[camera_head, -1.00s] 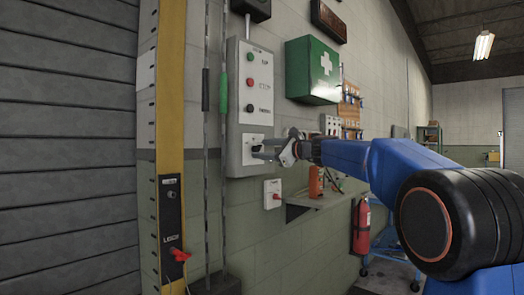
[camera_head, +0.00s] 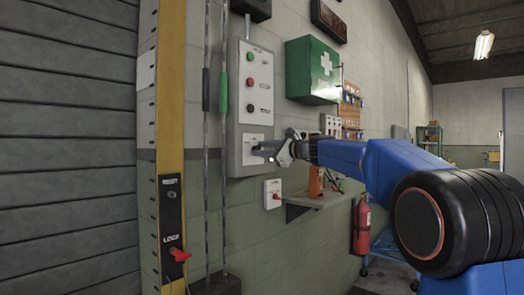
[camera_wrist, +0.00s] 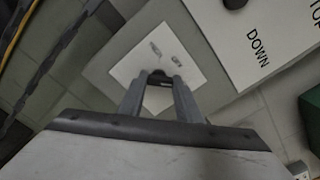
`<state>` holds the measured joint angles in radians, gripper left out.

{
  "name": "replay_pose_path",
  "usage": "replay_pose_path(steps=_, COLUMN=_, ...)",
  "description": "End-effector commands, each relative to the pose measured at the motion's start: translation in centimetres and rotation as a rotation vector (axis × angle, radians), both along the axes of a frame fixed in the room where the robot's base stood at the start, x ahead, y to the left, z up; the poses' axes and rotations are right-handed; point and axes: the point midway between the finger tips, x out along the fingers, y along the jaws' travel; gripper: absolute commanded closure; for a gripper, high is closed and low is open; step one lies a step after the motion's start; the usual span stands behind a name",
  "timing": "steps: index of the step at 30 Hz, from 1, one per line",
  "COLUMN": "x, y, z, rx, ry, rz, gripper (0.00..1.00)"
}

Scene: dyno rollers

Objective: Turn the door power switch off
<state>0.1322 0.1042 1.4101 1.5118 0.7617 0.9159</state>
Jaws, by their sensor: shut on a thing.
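A grey control box (camera_head: 236,110) hangs on the wall, with a white switch plate (camera_head: 247,139) at its lower end. The plate (camera_wrist: 140,52) also shows in the wrist view, turned at an angle, with small marks on it. A dark switch knob (camera_wrist: 160,76) sits at the plate's lower part, between my fingertips. My gripper (camera_head: 265,151) reaches in from the right, in front of the plate. In the wrist view my gripper (camera_wrist: 160,90) is shut on the knob, which its fingers partly hide. The knob's exact setting cannot be made out.
Above the plate are green, red and black buttons (camera_head: 249,82). A smaller white box with a red switch (camera_head: 272,194) is just below. A green first-aid box (camera_head: 313,70), a shelf (camera_head: 318,202) and a red extinguisher (camera_head: 361,227) stand to the right. Vertical rods (camera_head: 223,150) are left.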

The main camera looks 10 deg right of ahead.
Motion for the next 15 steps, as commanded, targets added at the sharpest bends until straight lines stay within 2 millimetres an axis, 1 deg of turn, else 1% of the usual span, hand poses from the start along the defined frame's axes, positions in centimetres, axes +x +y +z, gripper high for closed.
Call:
replay_pose_path(steps=8, x=-0.04, y=0.05, z=-0.05, rx=-0.134, ry=-0.096, rz=0.001, gripper=0.91)
replay_pose_path(steps=15, x=-0.06, y=0.09, z=-0.06, rx=-0.308, ry=-0.222, rz=0.001, gripper=0.91)
